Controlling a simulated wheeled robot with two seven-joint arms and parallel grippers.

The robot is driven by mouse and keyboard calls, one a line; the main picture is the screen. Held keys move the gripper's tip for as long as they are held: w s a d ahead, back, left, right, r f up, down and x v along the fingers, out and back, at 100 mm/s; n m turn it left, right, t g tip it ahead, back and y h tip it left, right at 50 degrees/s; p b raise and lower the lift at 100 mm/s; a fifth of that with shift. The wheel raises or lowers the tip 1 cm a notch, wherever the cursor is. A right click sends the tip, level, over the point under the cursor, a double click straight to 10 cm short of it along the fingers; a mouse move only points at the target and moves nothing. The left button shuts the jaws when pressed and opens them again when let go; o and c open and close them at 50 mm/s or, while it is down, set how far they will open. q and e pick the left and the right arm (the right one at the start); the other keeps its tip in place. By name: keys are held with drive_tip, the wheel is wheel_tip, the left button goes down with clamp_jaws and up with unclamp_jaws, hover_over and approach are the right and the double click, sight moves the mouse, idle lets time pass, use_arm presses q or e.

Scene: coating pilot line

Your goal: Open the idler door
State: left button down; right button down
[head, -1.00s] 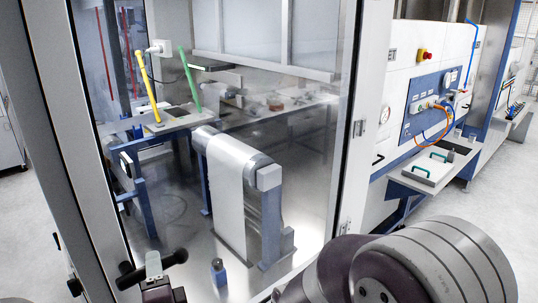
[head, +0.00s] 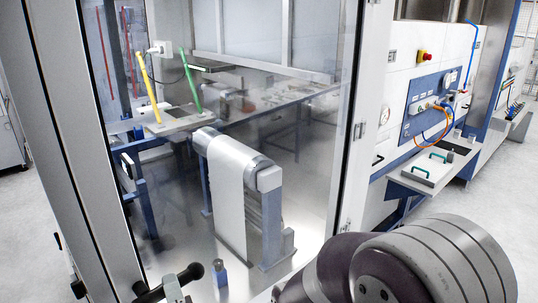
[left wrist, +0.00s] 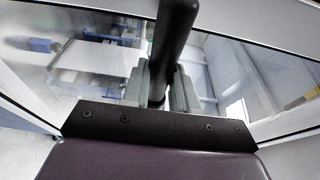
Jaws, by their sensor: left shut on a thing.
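The idler door is a tall clear panel (head: 310,150) in a pale frame, with hinges on its right side in the head view. Its black bar handle (head: 194,272) is low at the left. My left gripper (head: 172,286) is shut on this handle at the bottom of the head view. In the left wrist view the dark bar (left wrist: 176,35) runs between the two grey fingers (left wrist: 160,88). Behind the panel stands a roller (head: 229,190) with a white web. I cannot tell how wide any gap at the door's edge is. My right gripper is not in view.
A yellow rod (head: 149,88) and a green rod (head: 191,82) stand on a plate behind the door. A small blue bottle-like item (head: 219,273) is low near the handle. A control panel (head: 428,102) and a shelf with green handles (head: 425,168) are at the right.

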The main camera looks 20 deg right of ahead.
use_arm(q)
drive_tip(key=s, duration=0.1)
drive_tip(key=s+d, duration=0.1)
drive_tip(key=shift+s+d+y+p, duration=0.25)
drive_tip(key=shift+s+y+p, duration=0.05)
drive_tip(key=shift+s, duration=0.05)
drive_tip(key=s+d+n+y+p, duration=0.1)
drive_tip(key=s+d+p, duration=0.2)
drive_tip(key=s+d, duration=0.2)
drive_tip(key=shift+s+n+y, duration=0.3)
drive_tip(key=shift+s+y, duration=0.1)
drive_tip(key=shift+s, duration=0.6)
